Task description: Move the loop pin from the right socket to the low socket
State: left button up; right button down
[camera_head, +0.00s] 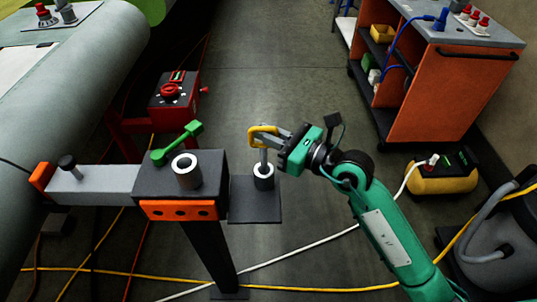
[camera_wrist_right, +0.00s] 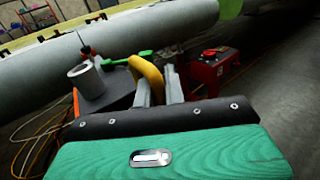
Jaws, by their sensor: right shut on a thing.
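The loop pin (camera_head: 263,136) has a yellow loop on top and a grey shaft. My right gripper (camera_head: 268,137) is shut on the yellow loop, and the pin hangs upright. The shaft's lower end meets the mouth of a dark socket with a pale rim (camera_head: 263,178) on a dark side plate; I cannot tell whether it is inside or just above. In the right wrist view the yellow loop (camera_wrist_right: 147,76) is between the fingers. An empty grey round socket (camera_head: 186,169) stands on the dark block to the left. My left gripper is not in view.
The dark block (camera_head: 205,160) carries a green lever (camera_head: 178,142) and an orange front strip. A grey bar with a black knob (camera_head: 68,163) extends left. A red box (camera_head: 173,92) stands behind. An orange cart (camera_head: 440,90) is at back right. Cables cross the floor.

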aim_at(268, 166)
notch_tip(268, 166, down, 6)
jog(key=shift+f+b, duration=0.15)
jog(key=shift+b, duration=0.3)
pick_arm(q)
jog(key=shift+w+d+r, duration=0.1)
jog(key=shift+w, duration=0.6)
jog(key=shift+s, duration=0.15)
pick_arm(e)
jog(key=shift+f, duration=0.15)
jog(key=shift+f, duration=0.1)
jog(key=shift+f, duration=0.1)
jog(key=c, duration=1.9)
grip_release()
jog(key=o, duration=0.4)
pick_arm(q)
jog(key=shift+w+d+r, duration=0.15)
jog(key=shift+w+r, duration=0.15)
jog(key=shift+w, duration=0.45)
